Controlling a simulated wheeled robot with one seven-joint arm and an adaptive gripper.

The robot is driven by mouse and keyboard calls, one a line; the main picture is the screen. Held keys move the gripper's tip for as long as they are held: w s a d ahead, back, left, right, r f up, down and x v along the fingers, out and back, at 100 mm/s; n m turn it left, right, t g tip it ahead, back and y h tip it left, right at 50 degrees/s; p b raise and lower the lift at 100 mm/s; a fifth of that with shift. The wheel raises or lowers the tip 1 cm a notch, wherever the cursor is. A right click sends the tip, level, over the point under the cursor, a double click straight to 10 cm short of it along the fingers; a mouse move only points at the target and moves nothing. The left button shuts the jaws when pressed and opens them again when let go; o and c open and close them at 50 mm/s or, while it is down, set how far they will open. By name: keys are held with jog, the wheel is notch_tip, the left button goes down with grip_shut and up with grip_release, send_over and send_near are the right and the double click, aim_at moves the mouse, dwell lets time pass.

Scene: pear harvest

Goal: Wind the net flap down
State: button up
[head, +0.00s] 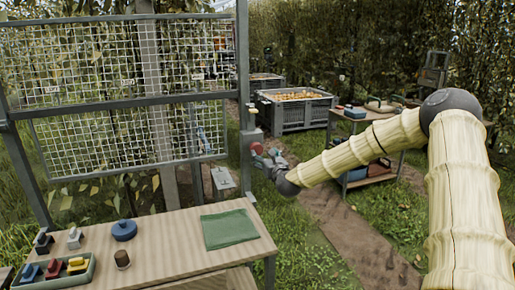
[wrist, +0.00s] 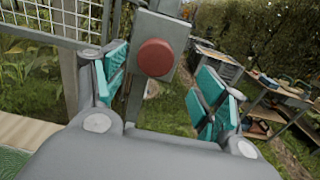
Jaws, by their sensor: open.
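The net flap (head: 130,138) is a white mesh panel in a grey frame, hanging below the upper mesh at the left in the head view. Its lower edge is well above the ground, with leaves behind it. A round red knob (wrist: 155,57) sits on a grey box (wrist: 163,30) on the post at the flap's right side. The knob also shows in the head view (head: 257,148). My gripper (head: 270,162) is at the post, close to the knob. In the wrist view its teal-padded fingers (wrist: 162,80) are spread, with the knob in the gap between them. I see no contact.
A wooden table (head: 180,250) in front holds a green cloth (head: 229,229), a blue round item (head: 123,230) and a green tray (head: 52,275) of coloured pieces. A grey crate (head: 290,117) of fruit and a second table (head: 370,124) stand behind. Grass lies between.

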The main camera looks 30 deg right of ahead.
aim_at(258, 149)
jog(key=p+x, duration=0.2)
jog(key=x, duration=0.5)
jog(key=shift+w+a, duration=0.1)
jog(key=shift+w, duration=0.85)
jog(key=shift+w+f, duration=0.1)
jog(key=shift+c, duration=0.4)
jog(key=c, duration=0.9)
